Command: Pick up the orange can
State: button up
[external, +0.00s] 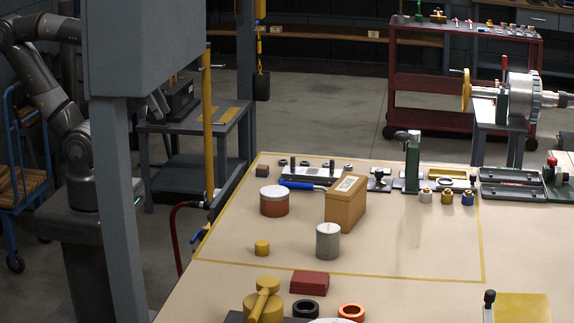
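The orange can (274,207) stands upright on the beige workbench, left of the middle, with a pale grey lid on top. Nothing is touching it that I can see. My arm is at the far left, and a large grey box and post in front hide much of it. A small dark grey part showing just below the box's right edge looks like the end of my gripper (157,104). It is well left of the can and apart from it. Its fingers are too hidden to tell whether they are open or shut.
A tan box (345,208) stands right of the can, with a blue-handled tool (303,186) behind. A grey cylinder (328,243) and a small yellow cylinder (262,248) stand in front. The grey post (118,210) stands left.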

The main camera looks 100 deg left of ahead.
dwell(0.3)
jog(key=o, duration=1.3)
jog(key=shift+o, duration=0.2)
jog(key=m+g, duration=0.3)
jog(key=g, duration=0.3)
send_over(273, 191)
notch_tip(273, 191, down, 17)
jog(key=shift+w+f, duration=0.1)
jog(key=shift+f, duration=0.1)
notch_tip(273, 191, down, 5)
jog(key=shift+a+f, duration=0.1)
jog(key=shift+f, duration=2.95)
